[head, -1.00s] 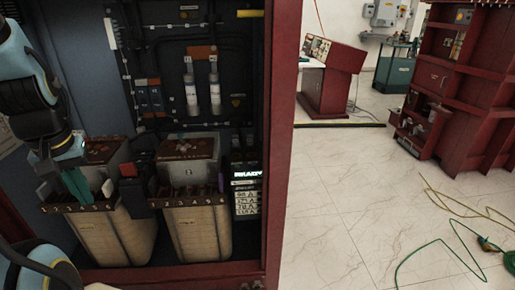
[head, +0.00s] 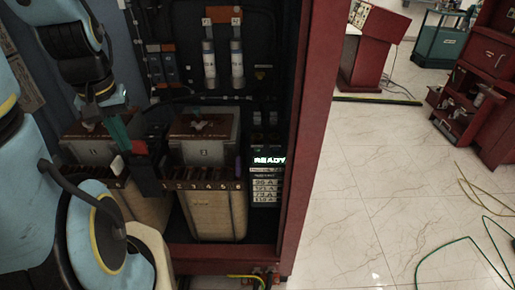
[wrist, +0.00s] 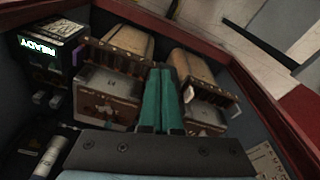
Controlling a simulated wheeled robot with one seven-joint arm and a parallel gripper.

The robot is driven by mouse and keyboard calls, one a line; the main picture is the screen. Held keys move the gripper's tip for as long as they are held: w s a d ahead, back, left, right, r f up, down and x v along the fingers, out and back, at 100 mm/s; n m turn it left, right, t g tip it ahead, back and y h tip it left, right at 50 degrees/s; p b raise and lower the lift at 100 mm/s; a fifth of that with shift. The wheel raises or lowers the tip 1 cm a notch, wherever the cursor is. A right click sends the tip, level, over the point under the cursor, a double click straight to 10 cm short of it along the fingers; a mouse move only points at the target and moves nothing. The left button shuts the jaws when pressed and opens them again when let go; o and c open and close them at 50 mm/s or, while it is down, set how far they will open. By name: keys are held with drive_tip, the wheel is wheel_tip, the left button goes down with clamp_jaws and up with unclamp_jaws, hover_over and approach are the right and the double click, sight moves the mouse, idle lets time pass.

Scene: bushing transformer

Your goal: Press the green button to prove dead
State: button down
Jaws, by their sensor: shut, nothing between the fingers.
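The panel device (head: 266,178) stands at the right inside the cabinet, with a lit READY display and white label rows below. I cannot make out a green button in either view. My gripper (head: 127,147) is shut and empty, its teal fingers over the gap between the two transformer blocks, left of the device and apart from it. In the wrist view the fingers (wrist: 166,74) lie side by side, pointing between the blocks.
The right block (head: 205,150) has a numbered terminal strip and stands between my gripper and the device. The left block (head: 88,148) is partly behind my arm. The red cabinet post (head: 308,140) bounds the right side. White tubes (head: 209,65) hang above. Open floor lies outside.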

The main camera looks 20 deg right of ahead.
drive_tip(key=w+d+f+m+t+b, duration=0.25)
drive_tip(key=w+d+f+b, duration=0.25)
drive_tip(key=w+d+f, duration=0.25)
drive_tip(key=m+t+h+b, duration=0.3)
drive_tip(key=m+t+b, duration=0.2)
drive_tip(key=m+b, duration=0.3)
hover_over(257, 149)
drive_tip(key=f, duration=0.1)
drive_tip(key=f+m, duration=0.1)
drive_tip(key=shift+s+a+f+g+p, duration=0.2)
drive_tip(key=shift+s+f+g+p, duration=0.1)
drive_tip(key=shift+p, duration=0.1)
drive_tip(key=shift+f, duration=0.1)
wheel_tip(257, 149, down, 6)
drive_tip(key=b, duration=0.6)
drive_tip(key=shift+f+b, duration=0.25)
drive_tip(key=shift+b, duration=0.05)
drive_tip(key=shift+f+b, duration=0.6)
drive_tip(key=shift+f, duration=0.5)
